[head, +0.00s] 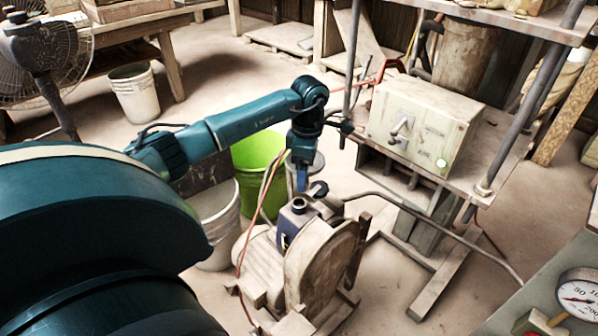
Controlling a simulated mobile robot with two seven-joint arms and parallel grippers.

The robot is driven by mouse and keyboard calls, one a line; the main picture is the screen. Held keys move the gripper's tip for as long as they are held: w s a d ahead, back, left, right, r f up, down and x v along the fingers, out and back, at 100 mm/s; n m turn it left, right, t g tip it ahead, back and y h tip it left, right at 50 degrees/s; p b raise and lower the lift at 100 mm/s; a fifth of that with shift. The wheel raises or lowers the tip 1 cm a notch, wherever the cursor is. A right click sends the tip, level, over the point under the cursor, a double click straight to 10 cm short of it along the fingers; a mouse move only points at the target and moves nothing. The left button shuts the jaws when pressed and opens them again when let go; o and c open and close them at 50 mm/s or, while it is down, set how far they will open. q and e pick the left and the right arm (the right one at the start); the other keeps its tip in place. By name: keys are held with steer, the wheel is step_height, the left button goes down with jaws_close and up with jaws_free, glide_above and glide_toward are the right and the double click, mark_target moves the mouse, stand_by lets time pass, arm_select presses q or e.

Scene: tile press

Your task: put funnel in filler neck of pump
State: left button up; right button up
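The pump (318,262) stands on the floor at the lower centre, a dusty beige and dark blue machine. A dark round opening, which looks like its filler neck (299,204), is on top of the blue part. My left gripper (302,186) points down just above this opening. A narrow blue shape shows at its tip; I cannot tell whether this is a finger or something held. I cannot make out a funnel. The gap between the fingertips is too small to see. My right gripper is not in view.
A green bucket (252,150) and a pale bucket (214,228) stand behind and left of the pump. A beige control box (425,122) sits on a bench at right. A pipe (440,226) runs right from the pump. A gauge (577,296) is at lower right.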

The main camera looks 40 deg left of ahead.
arm_select(q)
steer(key=shift+a+f+n+b, duration=0.5)
steer(key=shift+a+f+n, duration=0.45)
steer(key=shift+f, duration=0.25)
step_height(320, 180, down, 4)
steer(key=b, duration=0.3)
steer(key=shift+s+r, duration=0.1)
steer(key=shift+r, duration=0.05)
steer(key=shift+f+b, duration=0.6)
steer(key=shift+f, duration=0.05)
steer(key=shift+f+b, duration=0.65)
steer(key=shift+f, duration=0.75)
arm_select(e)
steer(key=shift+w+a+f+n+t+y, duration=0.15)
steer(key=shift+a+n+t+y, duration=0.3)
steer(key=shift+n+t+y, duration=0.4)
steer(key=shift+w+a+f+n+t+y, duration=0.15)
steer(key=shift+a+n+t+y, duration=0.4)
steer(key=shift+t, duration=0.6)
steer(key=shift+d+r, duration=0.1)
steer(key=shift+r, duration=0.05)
arm_select(q)
steer(key=o, duration=0.9)
steer(key=shift+o, duration=0.2)
